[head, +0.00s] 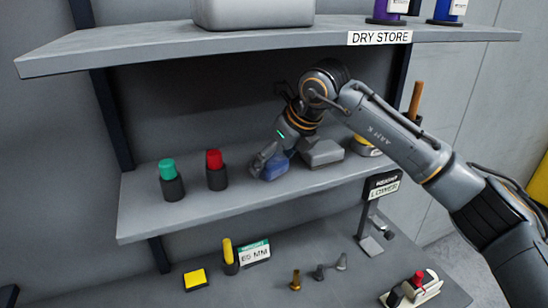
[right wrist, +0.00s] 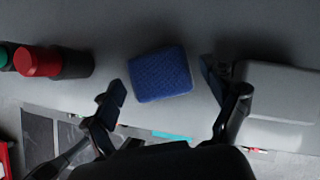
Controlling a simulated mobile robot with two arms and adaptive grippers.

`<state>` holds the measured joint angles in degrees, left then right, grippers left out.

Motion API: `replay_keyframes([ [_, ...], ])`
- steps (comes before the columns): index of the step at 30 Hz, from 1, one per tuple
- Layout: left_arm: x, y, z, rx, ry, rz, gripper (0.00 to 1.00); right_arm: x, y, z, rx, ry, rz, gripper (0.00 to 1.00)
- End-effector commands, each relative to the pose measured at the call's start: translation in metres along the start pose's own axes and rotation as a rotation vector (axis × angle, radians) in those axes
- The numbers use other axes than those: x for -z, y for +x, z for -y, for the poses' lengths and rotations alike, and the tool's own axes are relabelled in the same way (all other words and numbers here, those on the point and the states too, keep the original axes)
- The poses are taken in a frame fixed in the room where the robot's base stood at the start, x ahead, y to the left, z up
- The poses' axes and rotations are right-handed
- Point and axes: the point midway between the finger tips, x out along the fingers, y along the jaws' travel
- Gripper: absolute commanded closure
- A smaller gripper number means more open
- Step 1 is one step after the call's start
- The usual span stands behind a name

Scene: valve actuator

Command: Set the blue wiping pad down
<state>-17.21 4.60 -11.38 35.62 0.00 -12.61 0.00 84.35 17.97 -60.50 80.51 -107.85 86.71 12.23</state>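The blue wiping pad (head: 275,168) rests on the middle shelf (head: 140,220) in the head view, partly hidden by my right gripper (head: 268,158). In the right wrist view the pad (right wrist: 160,74) lies flat and slightly turned on the grey shelf. My right gripper (right wrist: 164,82) is open there, with one finger on each side and dark gaps between the fingers and the pad. My left gripper is in neither view.
A red-capped container (head: 215,168) and a green-capped one (head: 171,178) stand left of the pad. A grey block (head: 321,152) sits close on its right. The upper shelf (head: 200,45) hangs above my arm. The front left of the middle shelf is clear.

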Motion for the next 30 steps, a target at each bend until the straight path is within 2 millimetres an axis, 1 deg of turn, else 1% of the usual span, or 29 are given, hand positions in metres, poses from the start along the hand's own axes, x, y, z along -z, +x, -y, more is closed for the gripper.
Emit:
replay_keyframes([
  [9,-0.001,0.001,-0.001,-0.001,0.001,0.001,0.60,0.000,-0.001,0.000,0.000,0.000,0.001,0.12],
  [11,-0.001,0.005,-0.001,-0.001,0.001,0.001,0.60,0.000,-0.002,0.000,0.000,0.000,0.002,0.12],
  [15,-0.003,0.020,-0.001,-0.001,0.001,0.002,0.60,0.001,-0.011,0.000,0.002,-0.001,0.005,0.12],
  [19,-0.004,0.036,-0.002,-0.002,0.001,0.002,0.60,0.031,-0.023,0.001,0.003,-0.001,0.003,0.12],
  [24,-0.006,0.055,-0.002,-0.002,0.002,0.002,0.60,0.065,-0.045,0.001,0.003,0.000,0.004,0.12],
  [27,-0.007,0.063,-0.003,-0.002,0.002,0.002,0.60,0.081,-0.055,0.000,0.002,0.000,0.003,0.12],
  [30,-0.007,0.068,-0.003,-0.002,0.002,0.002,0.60,0.092,-0.064,0.000,0.001,0.000,0.003,0.12],
])
